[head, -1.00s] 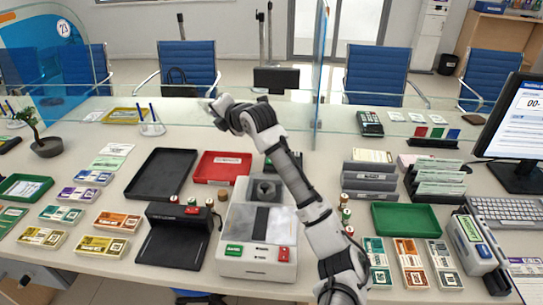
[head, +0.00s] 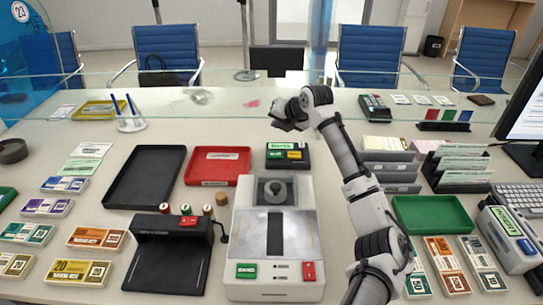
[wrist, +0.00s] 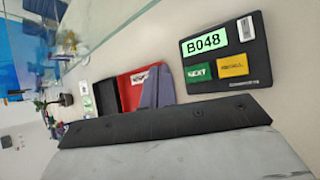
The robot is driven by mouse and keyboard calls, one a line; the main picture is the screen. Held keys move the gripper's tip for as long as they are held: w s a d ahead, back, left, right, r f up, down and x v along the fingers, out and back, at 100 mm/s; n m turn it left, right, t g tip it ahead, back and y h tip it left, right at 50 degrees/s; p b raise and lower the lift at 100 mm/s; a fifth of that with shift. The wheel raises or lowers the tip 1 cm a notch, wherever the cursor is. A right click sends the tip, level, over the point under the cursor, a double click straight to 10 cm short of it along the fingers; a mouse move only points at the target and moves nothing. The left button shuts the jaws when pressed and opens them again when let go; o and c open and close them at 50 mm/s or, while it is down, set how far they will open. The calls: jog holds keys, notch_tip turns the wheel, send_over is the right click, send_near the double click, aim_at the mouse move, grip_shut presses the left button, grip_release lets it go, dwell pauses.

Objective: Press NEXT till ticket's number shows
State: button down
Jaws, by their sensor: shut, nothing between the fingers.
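The black call unit (head: 288,163) lies flat behind the grey-and-white machine, right of the red tray. In the wrist view the unit (wrist: 227,75) shows a lit green display (wrist: 206,41) reading B048. Its green NEXT button (wrist: 197,71) sits below the display, beside a yellow button (wrist: 233,65). My gripper (head: 287,114) is shut and empty, held beyond the unit near the glass and apart from the buttons. A small pink slip (head: 252,104) lies near the glass; I cannot tell whether it is the ticket, and no ticket number is readable.
The red tray (head: 218,154) and black tray (head: 112,192) lie left of the unit. The grey-and-white machine (head: 250,225) stands in front of it. Grey file racks (head: 388,188) and a green tray (head: 457,213) are to the right. The glass screen (head: 215,88) stands behind.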

aim_at(278, 156)
jog(key=shift+s, duration=0.1)
dwell(0.3)
jog(key=shift+f+b, duration=2.4)
jog(key=shift+f, duration=1.95)
jog(key=shift+f+b, duration=0.4)
jog(key=shift+f, duration=0.05)
jog(key=shift+f+b, duration=0.35)
jog(key=shift+f, duration=0.1)
jog(key=shift+r, duration=0.1)
jog(key=shift+r+p, duration=0.4)
jog(key=shift+r, duration=0.4)
